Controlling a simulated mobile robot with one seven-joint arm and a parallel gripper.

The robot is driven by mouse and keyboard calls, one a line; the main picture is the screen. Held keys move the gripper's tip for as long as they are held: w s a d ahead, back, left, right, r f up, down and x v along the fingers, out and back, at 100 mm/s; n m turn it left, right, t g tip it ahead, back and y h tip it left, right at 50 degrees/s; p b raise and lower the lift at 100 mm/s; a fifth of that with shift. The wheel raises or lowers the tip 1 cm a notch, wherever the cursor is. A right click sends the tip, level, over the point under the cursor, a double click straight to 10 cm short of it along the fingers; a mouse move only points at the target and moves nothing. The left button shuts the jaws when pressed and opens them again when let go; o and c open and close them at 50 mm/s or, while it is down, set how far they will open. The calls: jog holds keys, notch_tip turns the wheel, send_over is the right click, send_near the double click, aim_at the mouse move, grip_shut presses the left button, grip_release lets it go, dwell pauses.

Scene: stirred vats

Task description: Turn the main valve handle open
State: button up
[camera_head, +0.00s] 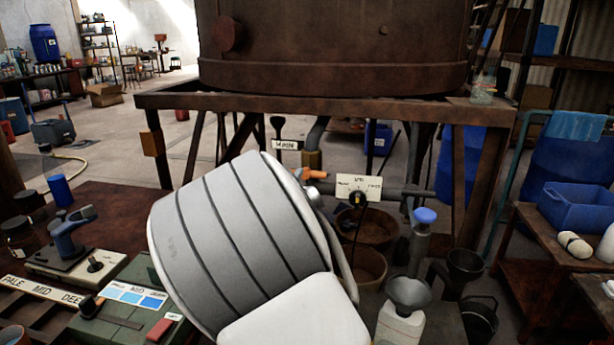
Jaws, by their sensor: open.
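A horizontal pipe with valve fittings runs under the big rusty vat (335,45). A pale dial plate (358,187) with small lettering and a black knob (359,197) sits on this pipe. An orange handle-like piece (313,174) shows just left of the plate, beside my arm. A black upright handle (278,126) stands further left, by a small white label (285,145). I cannot tell for sure which is the main valve handle. My white and grey arm fills the lower middle and hides part of the pipe. My gripper is not visible.
A rusty frame (320,104) carries the vat. A blue-topped fitting (425,216), a funnel (408,290) and a white bottle (398,326) stand right of my arm. A cluttered bench (110,200) is at left. A blue bin (580,203) sits on the right-hand table.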

aim_at(305, 175)
jog(key=w, duration=0.2)
jog(key=w+d, duration=0.1)
jog(key=w, duration=0.2)
jog(key=w+b, duration=0.1)
jog(key=w, duration=0.2)
jog(key=shift+w+d, duration=0.1)
jog(key=shift+d, duration=0.2)
